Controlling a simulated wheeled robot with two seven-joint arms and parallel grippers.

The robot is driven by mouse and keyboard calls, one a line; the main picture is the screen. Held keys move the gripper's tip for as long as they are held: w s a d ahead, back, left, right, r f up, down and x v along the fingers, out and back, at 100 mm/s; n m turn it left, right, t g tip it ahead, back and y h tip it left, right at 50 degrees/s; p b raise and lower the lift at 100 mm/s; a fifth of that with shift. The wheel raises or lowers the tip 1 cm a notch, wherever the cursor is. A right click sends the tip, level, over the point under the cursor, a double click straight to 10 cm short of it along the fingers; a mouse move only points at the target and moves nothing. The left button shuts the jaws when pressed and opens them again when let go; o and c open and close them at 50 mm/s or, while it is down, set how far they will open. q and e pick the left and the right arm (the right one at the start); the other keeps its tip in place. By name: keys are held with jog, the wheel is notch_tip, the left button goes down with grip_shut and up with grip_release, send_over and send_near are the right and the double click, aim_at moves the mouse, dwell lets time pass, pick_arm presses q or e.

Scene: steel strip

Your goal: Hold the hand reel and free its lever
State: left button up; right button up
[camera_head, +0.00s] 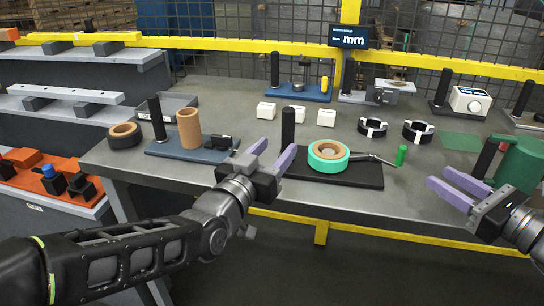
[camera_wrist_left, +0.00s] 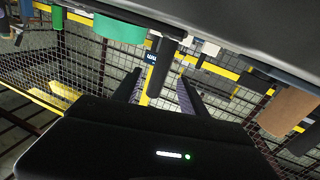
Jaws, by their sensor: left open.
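The hand reel (camera_head: 328,147), a teal ring with a tan core, lies on a black base plate (camera_head: 345,183) near the table's front edge. Its lever (camera_head: 375,159) reaches right to an upright green handle (camera_head: 401,155). A black post (camera_head: 288,125) stands at the plate's left end. My left gripper (camera_head: 272,151) is open and empty, left of the reel. The left wrist view shows the reel's green side (camera_wrist_left: 118,28) and the post (camera_wrist_left: 163,68) beyond the open fingers (camera_wrist_left: 158,90). My right gripper (camera_head: 441,176) is open and empty, right of the green handle.
Left on the grey table (camera_head: 230,100) stands a brown cylinder (camera_head: 189,128) on a blue-grey plate. Several white blocks (camera_head: 266,111) and two black-and-white rings (camera_head: 372,127) lie behind the reel. A green cylinder (camera_head: 520,165) stands at the right. A display (camera_head: 348,36) hangs at the back.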

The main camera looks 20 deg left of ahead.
aim_at(285, 144)
pick_arm(q)
jog(key=shift+s+a+f+m, duration=0.1)
jog(key=shift+f+m, duration=0.15)
jog(key=shift+f, duration=0.15)
jog(key=shift+s+a+f+m, duration=0.1)
jog(key=shift+f+m, duration=0.15)
jog(key=shift+f, duration=0.1)
jog(key=shift+w, duration=0.1)
jog(key=shift+w+d, duration=0.25)
jog(key=shift+w, duration=1.7)
jog(key=shift+w+d, duration=0.2)
jog(key=shift+w, duration=1.7)
grip_shut()
jog(key=shift+f, duration=0.1)
